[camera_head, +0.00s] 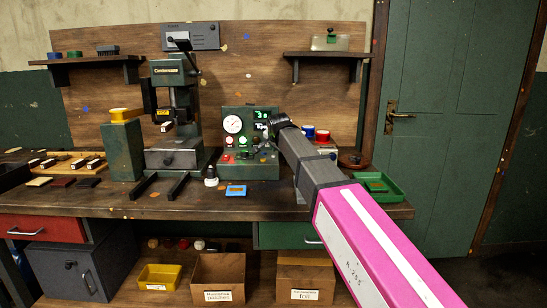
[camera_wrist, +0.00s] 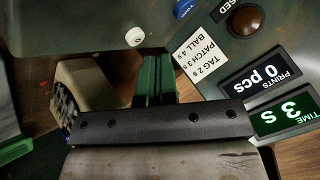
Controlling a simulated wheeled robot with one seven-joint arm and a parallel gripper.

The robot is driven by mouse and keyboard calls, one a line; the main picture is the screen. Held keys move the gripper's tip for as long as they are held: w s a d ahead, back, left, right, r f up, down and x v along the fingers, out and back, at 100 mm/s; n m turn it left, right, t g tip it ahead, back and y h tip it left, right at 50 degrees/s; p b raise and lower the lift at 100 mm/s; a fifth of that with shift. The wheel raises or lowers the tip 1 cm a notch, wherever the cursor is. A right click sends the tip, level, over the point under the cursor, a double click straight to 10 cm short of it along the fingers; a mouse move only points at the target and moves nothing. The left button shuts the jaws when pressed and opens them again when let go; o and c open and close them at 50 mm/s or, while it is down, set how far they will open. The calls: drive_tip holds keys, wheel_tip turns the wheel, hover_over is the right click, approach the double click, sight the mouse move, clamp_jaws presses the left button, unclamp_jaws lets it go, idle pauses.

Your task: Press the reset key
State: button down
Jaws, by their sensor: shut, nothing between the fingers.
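The green control box (camera_head: 262,168) stands on the bench, with a round white gauge (camera_head: 233,124), lit displays and several buttons on its face. In the wrist view its panel shows a green time display (camera_wrist: 285,115) reading 3 s, a print counter (camera_wrist: 260,82) reading 0 pcs, a brown-red round button or lamp (camera_wrist: 246,21), a white round button (camera_wrist: 135,36) and part of a blue one (camera_wrist: 184,8). I cannot tell which is the reset key; no such label is readable. My gripper (camera_head: 277,122) is shut and empty, close to the box's upper right side, partly hiding it.
A tall green press (camera_head: 172,105) stands left of the box. Blue and red cups (camera_head: 308,131) and a green tray (camera_head: 378,187) are to the right. A wooden wall rises behind.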

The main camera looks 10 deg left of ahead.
sight(275, 156)
drive_tip(key=shift+r, duration=2.5)
